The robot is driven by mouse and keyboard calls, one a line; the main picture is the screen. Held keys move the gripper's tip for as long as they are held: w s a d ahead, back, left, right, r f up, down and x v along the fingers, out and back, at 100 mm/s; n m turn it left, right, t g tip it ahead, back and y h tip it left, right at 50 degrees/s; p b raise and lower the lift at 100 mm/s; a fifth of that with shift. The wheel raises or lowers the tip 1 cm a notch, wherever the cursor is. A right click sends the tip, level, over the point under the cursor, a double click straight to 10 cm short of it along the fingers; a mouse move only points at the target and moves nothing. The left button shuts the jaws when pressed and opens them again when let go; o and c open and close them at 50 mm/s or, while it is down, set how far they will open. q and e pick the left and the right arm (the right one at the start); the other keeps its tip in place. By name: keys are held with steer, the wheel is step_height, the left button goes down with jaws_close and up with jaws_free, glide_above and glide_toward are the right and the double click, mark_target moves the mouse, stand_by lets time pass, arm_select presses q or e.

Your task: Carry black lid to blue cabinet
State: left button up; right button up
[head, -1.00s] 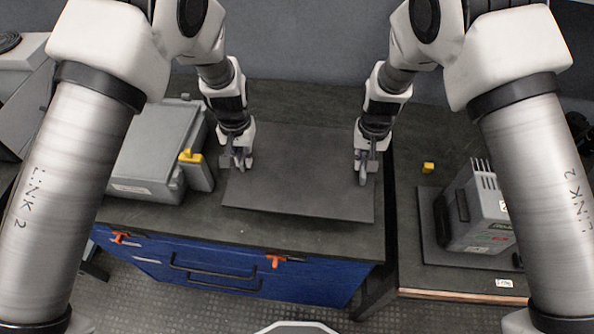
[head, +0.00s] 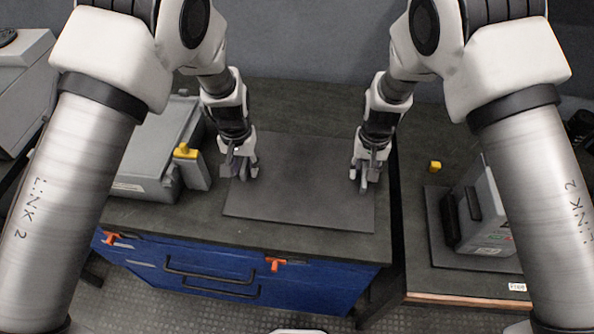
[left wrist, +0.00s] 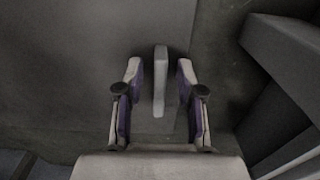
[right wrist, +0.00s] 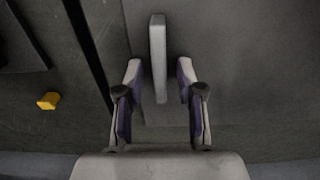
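The black lid (head: 297,205) is a flat dark plate lying on the blue cabinet's (head: 330,287) dark top (head: 150,222). Each end of the lid has an upright grey handle bar. My left gripper (head: 240,168) is open at the left end, with its fingers on both sides of the left handle (left wrist: 160,82) and gaps showing. My right gripper (head: 365,176) is open at the right end, its fingers likewise apart around the right handle (right wrist: 158,60).
A grey case (head: 150,150) with a yellow latch stands left of the lid on the cabinet top. At right, across a gap, another table holds a grey unit (head: 487,215) on a dark plate and a small yellow block (head: 434,166). Orange clips (head: 274,263) mark the cabinet front.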

steer(key=shift+r, duration=0.2)
arm_select(q)
step_height(320, 180, up, 12)
arm_select(e)
step_height(320, 180, up, 12)
steer(key=shift+f, duration=0.15)
stand_by(0.3)
steer(key=shift+s, duration=0.1)
